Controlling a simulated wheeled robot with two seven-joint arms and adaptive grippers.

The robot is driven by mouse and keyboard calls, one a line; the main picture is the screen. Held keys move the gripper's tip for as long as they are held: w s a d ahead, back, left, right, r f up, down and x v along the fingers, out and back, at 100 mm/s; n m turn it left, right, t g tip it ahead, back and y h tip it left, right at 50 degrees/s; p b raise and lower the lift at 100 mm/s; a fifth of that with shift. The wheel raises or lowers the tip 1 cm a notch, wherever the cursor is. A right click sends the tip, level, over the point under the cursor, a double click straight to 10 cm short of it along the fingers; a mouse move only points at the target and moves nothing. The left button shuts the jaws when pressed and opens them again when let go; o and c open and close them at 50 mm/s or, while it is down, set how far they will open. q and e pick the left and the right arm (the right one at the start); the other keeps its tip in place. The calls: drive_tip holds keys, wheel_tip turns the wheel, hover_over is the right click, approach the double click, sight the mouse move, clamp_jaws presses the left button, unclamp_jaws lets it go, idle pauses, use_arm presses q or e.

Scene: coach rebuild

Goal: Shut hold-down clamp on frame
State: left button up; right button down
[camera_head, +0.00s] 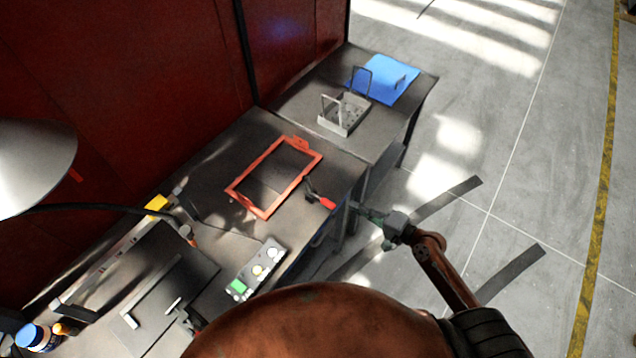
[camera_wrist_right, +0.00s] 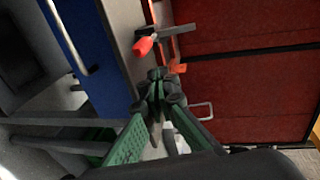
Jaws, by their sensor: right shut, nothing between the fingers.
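The frame (camera_head: 236,192) is an orange-red rectangle lying on the dark bench, with a grey panel inside it. The hold-down clamp (camera_head: 311,188) stands at its right side, dark with a red handle (camera_head: 325,202) that points outward over the bench's front edge. In the right wrist view the red handle (camera_wrist_right: 144,46) shows ahead of the fingers, with the clamp's dark bar (camera_wrist_right: 168,32) beside it. My right gripper (camera_head: 358,209) is shut and empty, just off the bench edge and a short gap from the handle; its green fingers meet in the wrist view (camera_wrist_right: 160,82). My left gripper is not seen.
A grey wire-handled tray (camera_head: 341,128) and a blue panel (camera_head: 388,84) sit on the far bench. A button box (camera_head: 258,268) stands nearer, with a lamp (camera_head: 35,160) at left. A red wall (camera_head: 120,90) backs the benches. Open floor lies to the right.

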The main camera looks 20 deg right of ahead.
drive_tip(key=shift+y, duration=0.6)
drive_tip(key=r, duration=0.1)
drive_tip(key=a+r, duration=0.1)
drive_tip(key=r, duration=0.1)
drive_tip(key=a+r, duration=0.1)
drive_tip(key=shift+s+a+r, duration=0.15)
drive_tip(key=shift+s+a, duration=0.05)
drive_tip(key=shift+s, duration=0.15)
drive_tip(key=p, duration=0.3)
approach(309, 183)
drive_tip(key=x, duration=0.7)
